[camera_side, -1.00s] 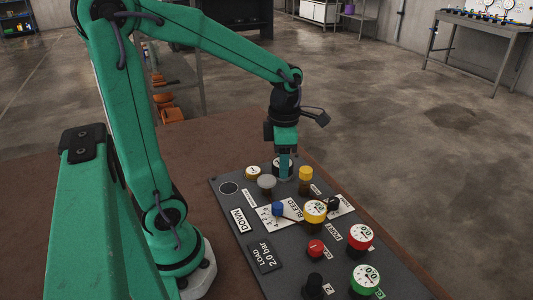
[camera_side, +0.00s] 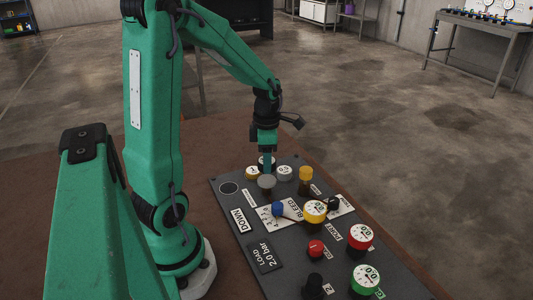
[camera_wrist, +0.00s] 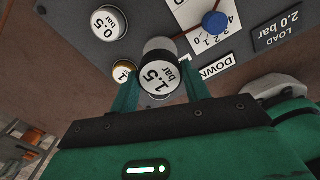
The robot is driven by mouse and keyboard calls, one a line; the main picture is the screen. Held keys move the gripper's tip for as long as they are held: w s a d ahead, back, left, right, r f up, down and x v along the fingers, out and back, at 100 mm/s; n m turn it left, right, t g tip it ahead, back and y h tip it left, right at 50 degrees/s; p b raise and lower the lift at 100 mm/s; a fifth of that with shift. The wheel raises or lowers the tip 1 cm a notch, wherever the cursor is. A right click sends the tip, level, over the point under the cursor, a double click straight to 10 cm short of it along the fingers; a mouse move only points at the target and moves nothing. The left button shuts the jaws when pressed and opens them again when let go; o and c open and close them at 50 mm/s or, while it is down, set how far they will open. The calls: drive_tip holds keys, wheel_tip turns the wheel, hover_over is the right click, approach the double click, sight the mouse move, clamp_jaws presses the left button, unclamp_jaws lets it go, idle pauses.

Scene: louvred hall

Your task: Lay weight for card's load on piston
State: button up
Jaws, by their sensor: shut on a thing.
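The load card (camera_side: 264,255) reads "LOAD 2.0 bar"; its edge shows in the wrist view (camera_wrist: 278,27). My gripper (camera_side: 267,164) is shut on a black-rimmed, white-faced weight marked "1.5 bar" (camera_wrist: 159,88), between both fingers in the wrist view. A grey-topped round post, likely the piston (camera_side: 267,182), stands just in front of it in the side view. I cannot tell how high the weight is above the panel. A silver weight marked "0.5 bar" (camera_wrist: 104,22) and a brass-rimmed weight (camera_wrist: 123,70), partly hidden by my finger, sit on the panel.
The grey panel (camera_side: 231,204) also bears a yellow post (camera_side: 305,174), a blue knob (camera_side: 278,209) by the BLEED scale, a yellow gauge (camera_side: 315,211), red (camera_side: 361,236) and green (camera_side: 365,279) gauges, and a red button (camera_side: 316,248).

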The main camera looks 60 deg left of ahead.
drive_tip(key=shift+f, duration=2)
drive_tip(key=shift+f, duration=0.1)
drive_tip(key=o, duration=1.3)
wheel_tip(320, 180, up, 12)
drive_tip(key=shift+r, duration=0.15)
drive_tip(key=shift+d, duration=0.1)
